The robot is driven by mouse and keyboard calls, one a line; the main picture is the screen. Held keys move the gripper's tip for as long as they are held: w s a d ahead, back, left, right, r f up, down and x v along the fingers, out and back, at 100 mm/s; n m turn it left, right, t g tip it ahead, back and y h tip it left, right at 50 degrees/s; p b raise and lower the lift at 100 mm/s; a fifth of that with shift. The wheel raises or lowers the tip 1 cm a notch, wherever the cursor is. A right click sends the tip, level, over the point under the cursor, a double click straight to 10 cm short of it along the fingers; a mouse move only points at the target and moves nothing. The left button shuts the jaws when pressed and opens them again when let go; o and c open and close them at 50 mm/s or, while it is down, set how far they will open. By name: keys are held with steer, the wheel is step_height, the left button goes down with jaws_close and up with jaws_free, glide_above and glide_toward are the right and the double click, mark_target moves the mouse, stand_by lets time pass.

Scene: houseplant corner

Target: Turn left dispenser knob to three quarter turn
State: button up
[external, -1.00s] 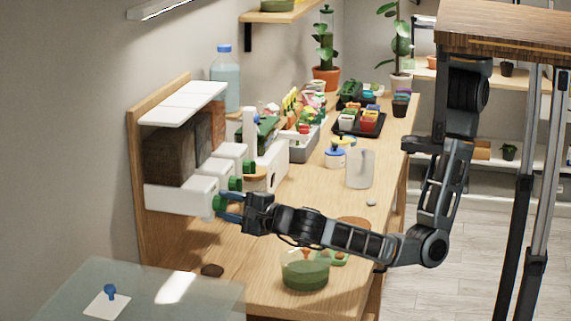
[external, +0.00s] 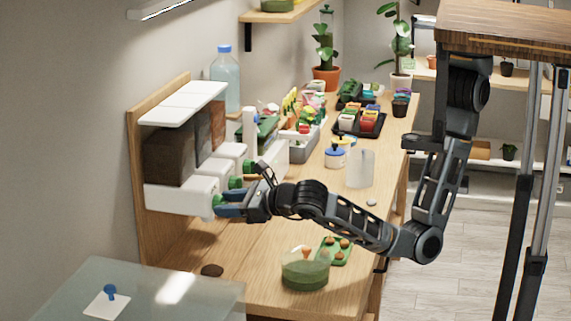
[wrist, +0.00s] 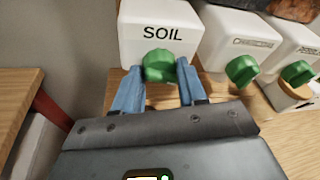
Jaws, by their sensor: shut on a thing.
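The dispenser (external: 168,199) is a row of white boxes with green knobs on a wooden backboard. Its left box, labelled SOIL (wrist: 162,34), carries the left green knob (wrist: 161,66). My gripper (wrist: 160,82) has its blue fingers on both sides of this knob and is shut on it. In the external view my gripper (external: 222,206) reaches the left box from the right, and its fingers hide most of the knob. The middle knob (wrist: 241,71) and the right knob (wrist: 298,73) are to the right, apart from my gripper.
A green-based glass dome (external: 305,270) and a green tray (external: 335,250) stand near the table's front. A clear beaker (external: 360,168) and a blue-lidded jar (external: 336,157) stand farther back. The table below my forearm is mostly clear.

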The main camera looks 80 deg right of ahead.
steer(key=m+y, duration=0.1)
steer(key=m, duration=0.1)
steer(key=m+y+b, duration=0.1)
steer(key=m, duration=0.2)
steer(key=m+y+b, duration=0.1)
steer(key=m, duration=0.1)
steer(key=shift+d+f+y, duration=0.1)
steer(key=shift+d+y, duration=0.2)
steer(key=shift+y, duration=0.1)
steer(key=m+y+b, duration=0.1)
steer(key=m+b, duration=0.1)
steer(key=m, duration=0.2)
steer(key=shift+d+y, duration=0.15)
steer(key=shift+y, duration=0.25)
steer(key=m+t+y+b, duration=0.1)
steer(key=m, duration=0.2)
steer(key=shift+m+b, duration=0.4)
steer(key=o, duration=1)
steer(key=shift+o, duration=0.2)
